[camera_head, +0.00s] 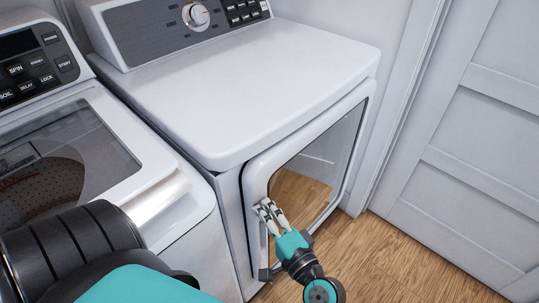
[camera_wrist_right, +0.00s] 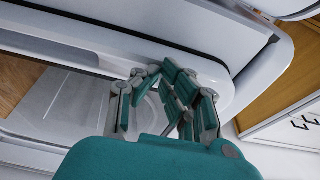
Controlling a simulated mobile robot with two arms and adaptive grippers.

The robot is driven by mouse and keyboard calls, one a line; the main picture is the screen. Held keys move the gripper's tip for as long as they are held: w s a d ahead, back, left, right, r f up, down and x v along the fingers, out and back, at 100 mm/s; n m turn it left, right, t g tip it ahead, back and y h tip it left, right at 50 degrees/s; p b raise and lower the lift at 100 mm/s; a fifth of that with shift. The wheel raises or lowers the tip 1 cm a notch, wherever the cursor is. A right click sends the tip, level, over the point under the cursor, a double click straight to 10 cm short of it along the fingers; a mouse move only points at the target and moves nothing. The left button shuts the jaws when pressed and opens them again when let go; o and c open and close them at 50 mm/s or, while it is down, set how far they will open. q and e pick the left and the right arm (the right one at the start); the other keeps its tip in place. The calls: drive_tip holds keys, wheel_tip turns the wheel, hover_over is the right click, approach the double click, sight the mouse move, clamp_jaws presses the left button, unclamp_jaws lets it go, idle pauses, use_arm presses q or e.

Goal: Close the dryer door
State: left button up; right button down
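The white dryer (camera_head: 240,90) stands in the middle of the head view. Its door (camera_head: 258,165), a white frame around a dark reflective window (camera_head: 310,170), is on the front and looks nearly flush; I cannot tell whether a small gap remains. My right gripper (camera_head: 268,213) is at the left edge of the door, with its fingers against or just in front of the frame. In the right wrist view my gripper (camera_wrist_right: 158,95) has its fingers spread with nothing between them, close to white panels. My left gripper is out of view.
The washer (camera_head: 185,215) with a glass lid (camera_head: 70,160) stands left of the dryer. A white panelled door (camera_head: 470,150) and wall are on the right. Wood floor (camera_head: 400,255) is free in front of the dryer. My own arm covers the lower left.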

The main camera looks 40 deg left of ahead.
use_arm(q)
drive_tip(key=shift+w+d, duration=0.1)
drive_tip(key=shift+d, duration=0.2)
use_arm(e)
drive_tip(key=shift+s+a+r, duration=0.1)
drive_tip(key=shift+s+a, duration=0.05)
drive_tip(key=shift+a, duration=0.15)
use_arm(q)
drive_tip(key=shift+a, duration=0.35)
use_arm(e)
drive_tip(key=v, duration=1.2)
drive_tip(key=shift+d, duration=0.15)
